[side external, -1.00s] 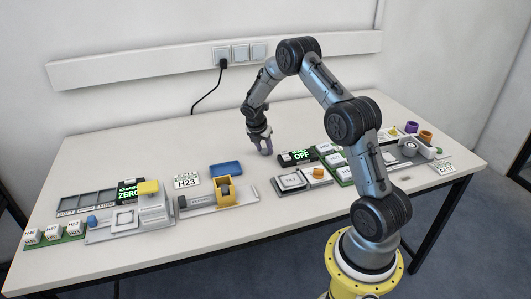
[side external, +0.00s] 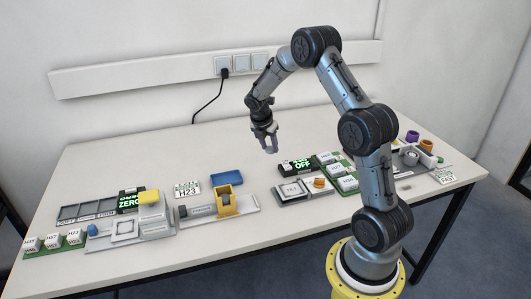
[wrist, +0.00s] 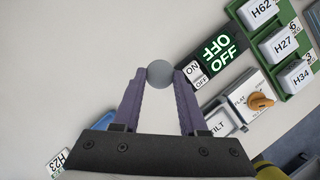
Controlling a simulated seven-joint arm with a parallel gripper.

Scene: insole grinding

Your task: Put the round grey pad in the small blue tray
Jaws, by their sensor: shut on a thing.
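The round grey pad (wrist: 160,73) is pinched between the two purple-grey fingertips of my gripper (wrist: 160,76) in the wrist view. My gripper (side external: 266,148) also shows in the side view, pointing down above the bare table behind the middle of the row of devices. The pad cannot be made out there. The small blue tray (side external: 227,178) lies on the table to the left of my gripper, behind the yellow-framed device. Only a bit of blue, probably this tray (wrist: 123,147), shows below the fingers in the wrist view. The tray's inside is too small to tell.
A black display reading OFF (side external: 297,165) stands right of my gripper, near a switch panel with an orange knob (side external: 319,183). The H23 card (side external: 187,188) lies left of the blue tray. The white table (side external: 130,155) is clear behind the devices.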

